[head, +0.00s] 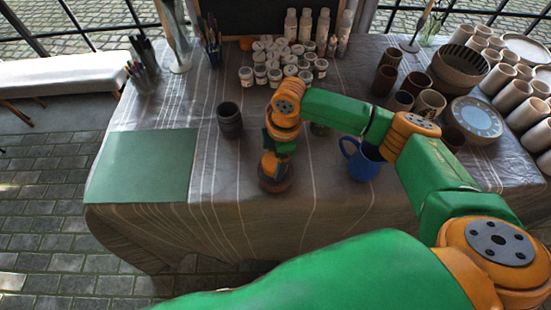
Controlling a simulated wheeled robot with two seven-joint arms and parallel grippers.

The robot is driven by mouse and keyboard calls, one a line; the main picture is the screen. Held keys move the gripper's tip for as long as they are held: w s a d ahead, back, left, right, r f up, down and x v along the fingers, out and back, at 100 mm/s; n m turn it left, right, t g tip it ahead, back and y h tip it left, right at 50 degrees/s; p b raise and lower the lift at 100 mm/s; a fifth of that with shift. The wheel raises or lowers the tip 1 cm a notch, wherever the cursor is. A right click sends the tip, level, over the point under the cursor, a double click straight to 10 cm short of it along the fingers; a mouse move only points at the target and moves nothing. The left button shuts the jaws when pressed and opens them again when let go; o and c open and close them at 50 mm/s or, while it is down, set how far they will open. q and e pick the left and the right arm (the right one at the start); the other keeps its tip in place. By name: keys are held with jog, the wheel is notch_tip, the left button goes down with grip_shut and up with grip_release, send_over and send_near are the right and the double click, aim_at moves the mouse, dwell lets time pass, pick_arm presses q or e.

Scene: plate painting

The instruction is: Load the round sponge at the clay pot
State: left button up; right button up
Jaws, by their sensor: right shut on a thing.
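My right gripper (276,172) points down over a low round brown clay pot (275,187) near the front middle of the table. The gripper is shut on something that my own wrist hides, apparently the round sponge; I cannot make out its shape. The gripper's tip is at or just above the pot's mouth; from this angle I cannot tell whether it touches. The pot stands upright and its inside is mostly covered by the gripper. My left gripper is not in view.
A dark cup (230,120) stands left of my right wrist, and a blue mug (365,166) stands to the right, under my forearm. A green mat (145,165) lies at the left. Paint jars (275,75) stand behind. A blue-grey plate (476,117) lies at the right.

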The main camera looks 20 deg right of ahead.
aim_at(273, 161)
jog(key=shift+f, duration=0.5)
dwell(0.7)
jog(key=shift+s+f, duration=0.1)
dwell(1.5)
notch_tip(273, 161, up, 7)
jog(key=p, duration=0.9)
jog(key=shift+r, duration=0.2)
jog(key=shift+f, duration=0.15)
